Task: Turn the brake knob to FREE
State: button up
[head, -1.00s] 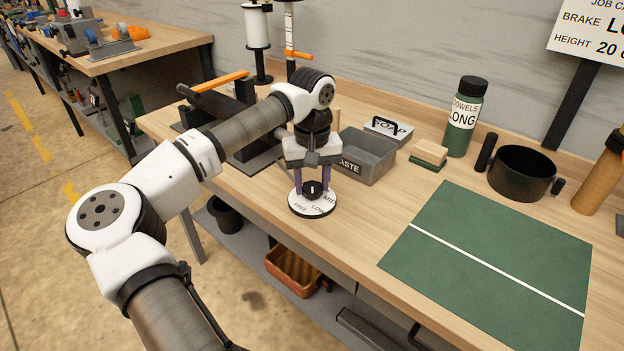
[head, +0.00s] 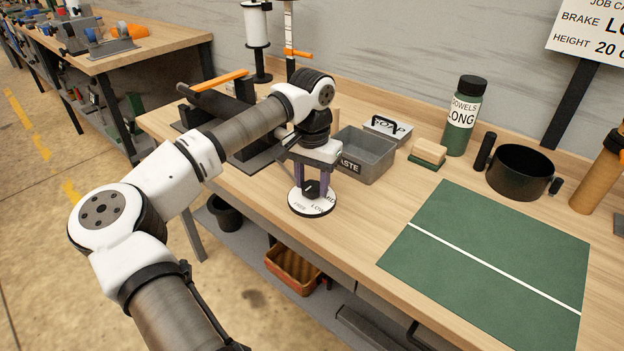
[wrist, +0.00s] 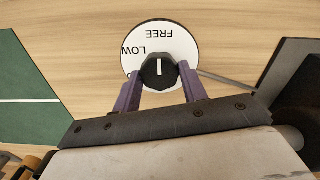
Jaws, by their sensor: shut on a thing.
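The brake knob (head: 311,188) is a small black knob on a round white dial (head: 298,204) near the bench's front edge. In the wrist view the knob (wrist: 158,72) has a white pointer line, and the dial (wrist: 150,40) shows FREE and LOW, upside down; the rest of the lettering is hidden. The pointer line points up in that view, roughly toward the FREE lettering. My gripper (head: 312,184) points down from above, and its purple fingers are shut on the knob, one on each side, also in the wrist view (wrist: 158,78).
A grey WASTE bin (head: 366,160) stands just behind my gripper to the right. A dark stand with an orange-handled bar (head: 222,82) is at the left. A green mat (head: 490,262) lies at the right, with a black pot (head: 521,172) behind it.

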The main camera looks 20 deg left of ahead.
aim_at(312, 185)
dwell(0.3)
jog(key=o, duration=1)
jog(key=shift+c, duration=0.2)
notch_tip(312, 185, up, 14)
jog(key=shift+f, duration=0.1)
